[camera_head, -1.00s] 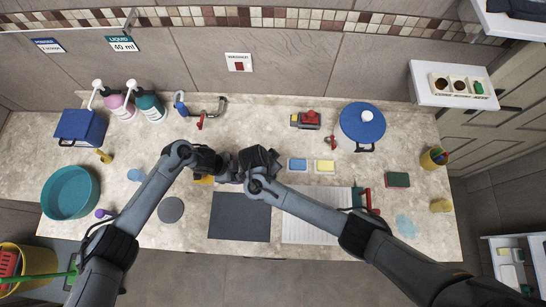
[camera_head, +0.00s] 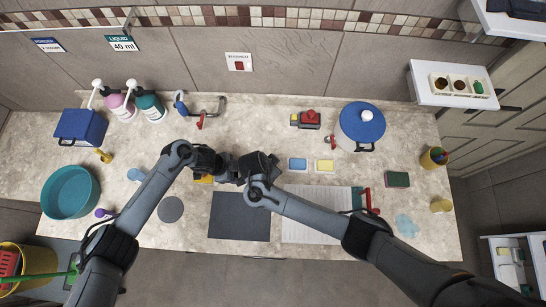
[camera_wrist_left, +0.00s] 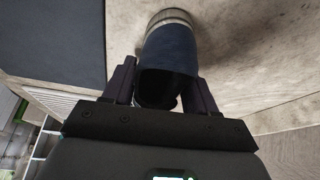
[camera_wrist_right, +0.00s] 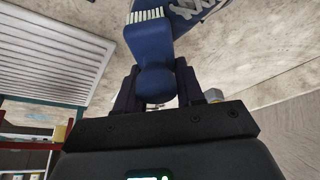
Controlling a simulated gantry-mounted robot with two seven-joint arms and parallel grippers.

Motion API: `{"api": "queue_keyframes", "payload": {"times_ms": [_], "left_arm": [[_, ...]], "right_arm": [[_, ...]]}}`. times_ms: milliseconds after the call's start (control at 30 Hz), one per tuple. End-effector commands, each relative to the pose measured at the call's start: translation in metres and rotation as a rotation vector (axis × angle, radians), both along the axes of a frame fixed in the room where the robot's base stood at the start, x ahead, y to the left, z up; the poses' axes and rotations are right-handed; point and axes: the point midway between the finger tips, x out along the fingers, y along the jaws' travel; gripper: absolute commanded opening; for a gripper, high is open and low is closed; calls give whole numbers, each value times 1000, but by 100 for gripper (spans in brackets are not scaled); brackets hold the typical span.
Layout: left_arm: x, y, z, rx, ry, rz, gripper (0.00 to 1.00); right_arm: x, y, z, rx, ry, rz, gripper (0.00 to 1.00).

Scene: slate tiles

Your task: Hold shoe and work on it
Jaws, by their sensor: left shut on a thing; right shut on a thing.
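A dark navy shoe (camera_wrist_left: 172,48) with a pale sole edge sits between the jaws of my left gripper (camera_wrist_left: 160,88), which is shut on it. Its white laces show at the top of the right wrist view, where the shoe (camera_wrist_right: 188,10) is partly cut off. My right gripper (camera_wrist_right: 156,88) is shut on a blue brush (camera_wrist_right: 154,52) with white bristles. The bristles are close to the shoe; I cannot tell whether they touch it. In the head view, my left gripper (camera_head: 222,165) and right gripper (camera_head: 240,172) meet near the counter's middle and mostly hide both things.
A dark mat (camera_head: 240,217) and a white ribbed drainer (camera_head: 310,225) lie in front. Blue and yellow sponges (camera_head: 326,165) lie to the right. A teal basin (camera_head: 70,192), pump bottles (camera_head: 151,108) and a blue-lidded pot (camera_head: 362,124) stand further out.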

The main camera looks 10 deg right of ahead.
Motion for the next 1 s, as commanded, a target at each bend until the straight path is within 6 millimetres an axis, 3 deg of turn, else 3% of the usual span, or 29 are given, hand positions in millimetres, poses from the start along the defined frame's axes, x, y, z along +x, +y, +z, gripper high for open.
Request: {"api": "queue_keyframes", "payload": {"times_ms": [100,500,633,1000], "left_arm": [[0,0,0,0,0,0,13],[0,0,0,-1,0,-1,13],[0,0,0,0,0,0,13],[0,0,0,0,0,0,13]], "right_arm": [[-9,1,0,1,1,0,0],[28,-7,1,0,0,-2,0],[28,-7,26,0,-5,3,0],[26,-7,57,1,1,1,0]]}}
